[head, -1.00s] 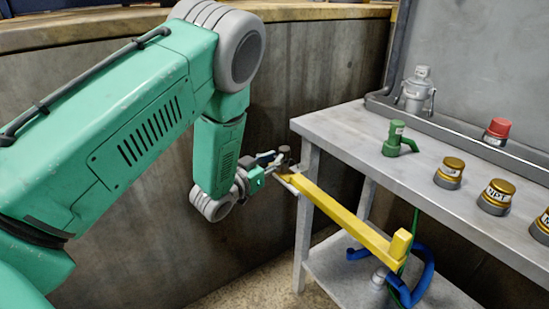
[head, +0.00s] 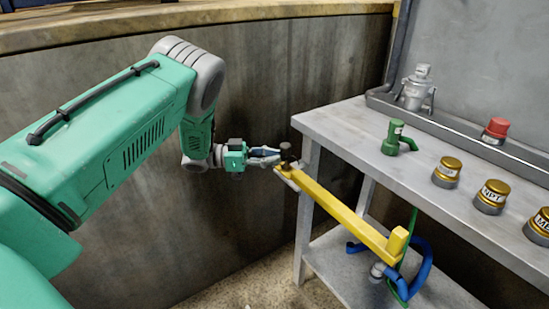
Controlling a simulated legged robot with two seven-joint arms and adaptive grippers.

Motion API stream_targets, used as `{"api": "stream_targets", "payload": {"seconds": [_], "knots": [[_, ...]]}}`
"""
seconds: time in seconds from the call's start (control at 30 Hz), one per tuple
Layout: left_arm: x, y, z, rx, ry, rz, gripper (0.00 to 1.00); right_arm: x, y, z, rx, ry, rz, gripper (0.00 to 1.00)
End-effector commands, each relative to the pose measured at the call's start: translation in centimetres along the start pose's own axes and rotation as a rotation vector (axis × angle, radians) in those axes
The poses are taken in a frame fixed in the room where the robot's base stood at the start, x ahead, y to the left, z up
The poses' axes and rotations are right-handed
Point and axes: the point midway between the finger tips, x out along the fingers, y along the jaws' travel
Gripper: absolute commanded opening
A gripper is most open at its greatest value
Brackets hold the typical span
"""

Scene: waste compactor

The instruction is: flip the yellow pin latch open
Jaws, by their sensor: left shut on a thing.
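The yellow pin latch (head: 345,217) is a long bar along the left side of the grey workbench. It slopes from a dark knob (head: 287,150) at its far left end to an upturned yellow tab at its near right end. My left gripper (head: 278,157) comes in from the left and is level with the knob. It is shut on the latch's knob end, and its fingertips partly hide the contact. My right gripper is not in view.
The grey workbench (head: 360,137) carries a green fitting (head: 396,138), several gold-topped pieces, a red-topped piece (head: 496,130) and a small metal robot figure (head: 416,88). Blue and green hooks hang below the bar. A concrete wall (head: 255,90) stands behind my arm.

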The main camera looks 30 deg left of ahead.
Motion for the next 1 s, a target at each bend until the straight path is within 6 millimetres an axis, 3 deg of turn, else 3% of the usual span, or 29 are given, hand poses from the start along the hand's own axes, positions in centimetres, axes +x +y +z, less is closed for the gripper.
{"api": "stream_targets", "payload": {"seconds": [0.4,0.93,0.97,1.0], "knots": [[-0.33,-0.23,-0.06,0.003,0.002,0.167,0.00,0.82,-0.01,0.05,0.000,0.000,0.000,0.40],[-0.32,-0.25,-0.20,0.005,0.002,0.185,0.00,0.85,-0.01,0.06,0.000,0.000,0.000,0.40],[-0.31,-0.25,-0.21,0.005,0.003,0.185,0.24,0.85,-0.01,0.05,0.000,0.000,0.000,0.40],[-0.30,-0.25,-0.21,0.005,0.002,0.185,0.32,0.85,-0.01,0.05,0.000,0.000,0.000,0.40]]}}
